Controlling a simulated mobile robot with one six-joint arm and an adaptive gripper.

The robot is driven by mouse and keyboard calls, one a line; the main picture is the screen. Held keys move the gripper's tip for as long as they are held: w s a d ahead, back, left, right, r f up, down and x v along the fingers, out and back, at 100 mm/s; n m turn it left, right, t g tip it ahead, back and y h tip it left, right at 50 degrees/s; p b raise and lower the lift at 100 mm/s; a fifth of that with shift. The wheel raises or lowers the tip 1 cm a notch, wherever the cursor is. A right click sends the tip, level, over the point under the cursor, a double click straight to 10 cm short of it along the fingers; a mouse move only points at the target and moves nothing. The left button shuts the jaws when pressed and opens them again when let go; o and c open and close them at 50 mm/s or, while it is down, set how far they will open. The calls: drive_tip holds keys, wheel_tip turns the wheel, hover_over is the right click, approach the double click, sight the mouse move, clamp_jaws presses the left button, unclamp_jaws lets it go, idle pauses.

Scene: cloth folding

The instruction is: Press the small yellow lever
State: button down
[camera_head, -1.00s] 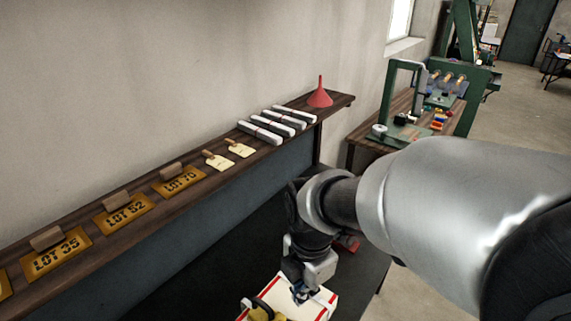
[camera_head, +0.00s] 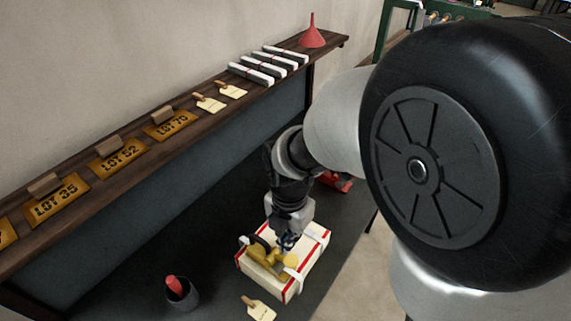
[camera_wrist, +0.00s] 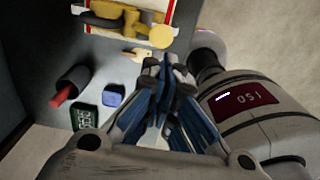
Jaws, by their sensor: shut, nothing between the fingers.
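A yellow device (camera_head: 256,253) with a black curved part sits on a white, red-edged box (camera_head: 312,250) on the dark bench top. A round yellow end (camera_head: 291,260), which looks like the lever's pad, sticks out on its right side. In the wrist view the device (camera_wrist: 118,20) is at the top, with the round yellow end (camera_wrist: 160,37) just beyond my fingertips. My gripper (camera_head: 287,243) points down over the box, close to the round end. Its blue fingers (camera_wrist: 171,68) are shut and empty. I cannot tell whether they touch the yellow part.
A dark cup (camera_head: 184,296) with a red item and a cream tag (camera_head: 260,309) lie in front of the box. The wrist view shows a blue block (camera_wrist: 113,95) and a green display (camera_wrist: 86,118). A red object (camera_head: 335,181) lies behind. A shelf (camera_head: 215,118) runs along the wall.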

sight(288, 264)
wheel_tip(288, 264, down, 10)
drive_tip(key=shift+r+b, duration=0.2)
drive_tip(key=shift+b, duration=0.95)
drive_tip(key=shift+a, duration=0.1)
